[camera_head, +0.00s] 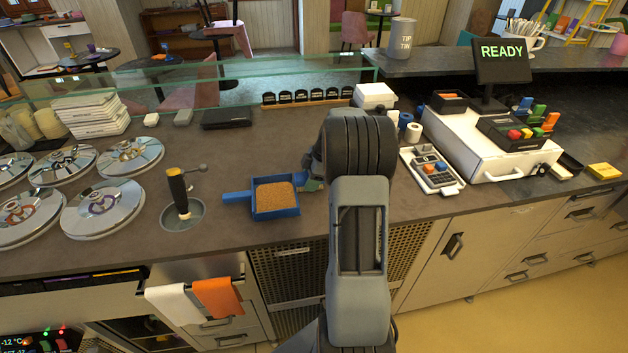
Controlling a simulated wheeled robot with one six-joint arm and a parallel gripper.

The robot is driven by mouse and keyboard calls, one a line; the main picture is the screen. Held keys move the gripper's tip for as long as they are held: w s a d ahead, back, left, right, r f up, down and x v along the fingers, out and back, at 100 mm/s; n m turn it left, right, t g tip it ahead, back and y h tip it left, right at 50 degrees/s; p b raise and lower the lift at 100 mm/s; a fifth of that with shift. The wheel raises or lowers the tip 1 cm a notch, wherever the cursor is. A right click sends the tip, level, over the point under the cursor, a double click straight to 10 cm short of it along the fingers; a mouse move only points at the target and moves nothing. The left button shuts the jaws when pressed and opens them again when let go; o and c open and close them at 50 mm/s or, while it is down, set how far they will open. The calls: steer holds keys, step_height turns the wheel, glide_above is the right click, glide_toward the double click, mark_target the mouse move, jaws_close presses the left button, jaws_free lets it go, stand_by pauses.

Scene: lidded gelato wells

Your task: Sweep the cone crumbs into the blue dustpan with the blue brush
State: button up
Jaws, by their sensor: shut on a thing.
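The blue dustpan (262,213) lies on the dark counter left of my arm, its handle pointing left. A tan, grainy layer of cone crumbs (273,196) covers its floor. My gripper (310,172) is at the dustpan's right edge, partly hidden behind my own arm. It is shut on the blue brush (313,185), of which only a small blue part shows beside the pan's right rim. I cannot tell whether the brush touches the pan or the counter. Any crumbs behind my arm are hidden.
A dark-handled tool stands in a round metal well (195,214) left of the dustpan, with several shiny lids (103,208) beyond. Bare counter lies behind the dustpan. Towels (218,298) hang in front.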

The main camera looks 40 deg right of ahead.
steer(key=shift+w+a, duration=0.25)
steer(key=shift+a, duration=0.3)
steer(key=shift+s+d+f+b, duration=0.1)
steer(key=shift+s+d+b, duration=0.15)
steer(key=shift+d, duration=0.3)
steer(key=shift+s+d+b, duration=0.25)
steer(key=shift+d, duration=0.25)
steer(key=shift+w+a+f+b, duration=0.1)
steer(key=shift+w+a+b, duration=0.1)
steer(key=shift+a, duration=0.35)
steer(key=shift+w+a+b, duration=0.15)
steer(key=shift+w+a, duration=0.05)
steer(key=shift+a, duration=0.3)
steer(key=shift+s+d, duration=0.25)
steer(key=shift+d, duration=0.3)
steer(key=shift+s+d, duration=0.2)
steer(key=shift+d, duration=0.3)
steer(key=shift+w+a+r+b, duration=0.1)
steer(key=shift+w+a+b, duration=0.15)
steer(key=shift+a, duration=0.3)
steer(key=shift+w+a+r+b, duration=0.15)
steer(key=shift+w+a, duration=0.1)
steer(key=shift+a, duration=0.25)
steer(key=shift+s+d+f, duration=0.1)
steer(key=shift+s+d, duration=0.15)
steer(key=shift+d, duration=0.3)
steer(key=shift+s+d+f, duration=0.1)
steer(key=shift+s+d, duration=0.15)
steer(key=shift+d, duration=0.25)
steer(key=shift+r, duration=0.2)
